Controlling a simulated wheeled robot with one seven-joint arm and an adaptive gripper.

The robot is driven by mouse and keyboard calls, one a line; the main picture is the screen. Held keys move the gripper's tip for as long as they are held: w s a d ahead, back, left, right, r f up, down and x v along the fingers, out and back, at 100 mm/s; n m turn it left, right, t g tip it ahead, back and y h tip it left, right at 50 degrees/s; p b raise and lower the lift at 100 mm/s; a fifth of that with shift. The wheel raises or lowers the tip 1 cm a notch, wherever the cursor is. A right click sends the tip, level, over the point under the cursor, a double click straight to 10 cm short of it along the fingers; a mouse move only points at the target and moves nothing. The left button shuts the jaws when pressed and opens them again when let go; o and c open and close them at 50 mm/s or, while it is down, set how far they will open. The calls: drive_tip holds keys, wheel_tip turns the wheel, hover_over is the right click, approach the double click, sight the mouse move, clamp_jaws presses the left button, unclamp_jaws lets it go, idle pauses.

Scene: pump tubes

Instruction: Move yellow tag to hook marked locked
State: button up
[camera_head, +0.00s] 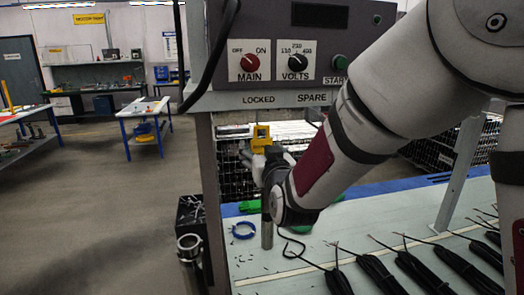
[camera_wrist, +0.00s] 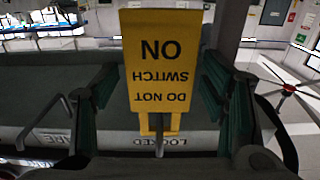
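The yellow tag (camera_wrist: 163,62) reads "DO NOT SWITCH ON" and appears upside down in the wrist view. Its slotted end is at a grey hook (camera_wrist: 159,145) in front of the LOCKED label (camera_wrist: 172,141); the tag appears to hang on this hook. In the head view the tag (camera_head: 261,133) is below the LOCKED label (camera_head: 258,99). My gripper (camera_wrist: 160,95) is open, its green-padded fingers on both sides of the tag with narrow gaps. In the head view my gripper (camera_head: 262,160) is partly hidden by my arm. The hook by the SPARE label (camera_wrist: 42,163) is bare.
The control panel (camera_head: 290,75) with MAIN and VOLTS knobs stands above the workbench (camera_head: 330,262). A blue ring (camera_head: 243,230) and several black cable bundles (camera_head: 375,272) lie on the bench. A grey panel post (camera_head: 210,175) is left of my gripper.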

drive_tip(key=s+d+m+g+h, duration=0.1)
drive_tip(key=s+d+g, duration=0.3)
drive_tip(key=s+d, duration=0.3)
drive_tip(key=s+d+f+m+g+h, duration=0.1)
drive_tip(key=s+d+g, duration=0.3)
drive_tip(key=s, duration=1.2)
drive_tip(key=s+d+f+m+g+h, duration=0.1)
drive_tip(key=s+d+g+h, duration=0.2)
drive_tip(key=s+d, duration=0.8)
drive_tip(key=shift+s+d+g, duration=0.25)
drive_tip(key=shift+s+g, duration=0.15)
drive_tip(key=shift+s, duration=0.35)
drive_tip(key=shift+f, duration=0.1)
